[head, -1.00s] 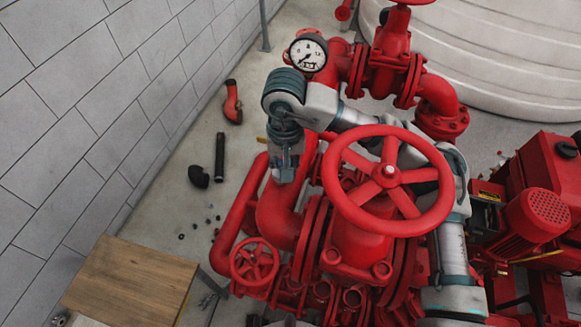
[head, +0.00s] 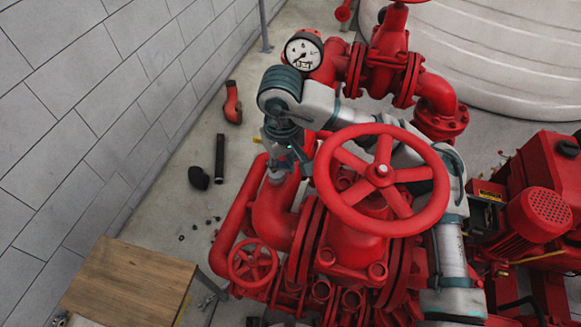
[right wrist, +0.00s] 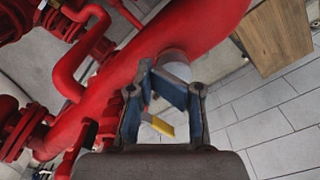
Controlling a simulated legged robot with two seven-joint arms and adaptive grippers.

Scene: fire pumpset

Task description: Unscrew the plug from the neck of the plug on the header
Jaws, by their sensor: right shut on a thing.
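My right gripper (head: 279,165) reaches down from the wrist to the top of the red header pipe (head: 272,215), left of the large handwheel. In the right wrist view its two blue-grey fingers (right wrist: 165,82) close in at the grey neck (right wrist: 173,57) standing on the red header. The gripper is shut on the plug at this neck; the plug itself is mostly hidden by the fingers. In the head view a small pale grey part of the neck shows under the fingertips. My left gripper is in neither view.
The large red handwheel (head: 382,172) stands in front of my right forearm. A smaller handwheel (head: 253,262) is below left. A pressure gauge (head: 302,54) is close behind my wrist. A wooden table (head: 132,283) is at lower left. Loose pipe pieces (head: 220,152) lie on the floor.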

